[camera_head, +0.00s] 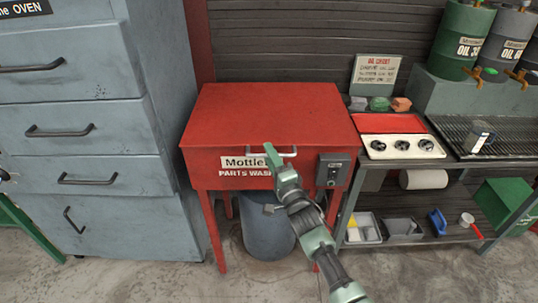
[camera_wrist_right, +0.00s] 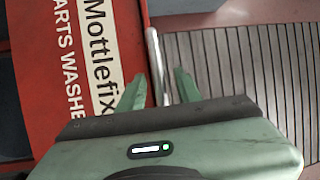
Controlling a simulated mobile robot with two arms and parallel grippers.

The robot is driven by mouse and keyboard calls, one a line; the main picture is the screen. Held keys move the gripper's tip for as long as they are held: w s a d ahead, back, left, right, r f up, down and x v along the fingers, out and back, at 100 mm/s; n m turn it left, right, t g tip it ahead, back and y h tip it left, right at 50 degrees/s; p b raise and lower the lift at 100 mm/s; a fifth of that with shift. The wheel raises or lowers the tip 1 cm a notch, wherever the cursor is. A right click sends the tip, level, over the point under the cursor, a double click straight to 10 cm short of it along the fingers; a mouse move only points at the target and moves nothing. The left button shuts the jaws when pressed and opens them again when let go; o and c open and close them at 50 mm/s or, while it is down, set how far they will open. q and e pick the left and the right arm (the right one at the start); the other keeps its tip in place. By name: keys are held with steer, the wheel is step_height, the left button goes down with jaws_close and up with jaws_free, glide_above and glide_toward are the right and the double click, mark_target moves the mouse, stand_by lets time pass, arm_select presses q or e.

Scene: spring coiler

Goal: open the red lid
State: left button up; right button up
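The red lid (camera_head: 270,112) is the broad flat top of the red parts washer (camera_head: 205,172) in the middle of the head view, and it lies closed. A pale bar handle (camera_head: 288,154) sticks out at its front edge; it also shows in the right wrist view (camera_wrist_right: 154,50). My right gripper (camera_head: 269,149) is at the handle's left part, in front of the washer's sign. In the right wrist view its two green fingers (camera_wrist_right: 160,88) are apart, with the bar between them and gaps beside it. My left gripper is not in view.
A grey control box (camera_head: 332,170) sits on the washer's front right. Blue-grey drawers (camera_head: 80,130) stand close on the left. A shelf bench on the right holds a red and white tray (camera_head: 421,147). A grey bin (camera_head: 266,228) stands under the washer.

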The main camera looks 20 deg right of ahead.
steer(key=shift+w, duration=0.2)
jaws_close()
stand_by(1.3)
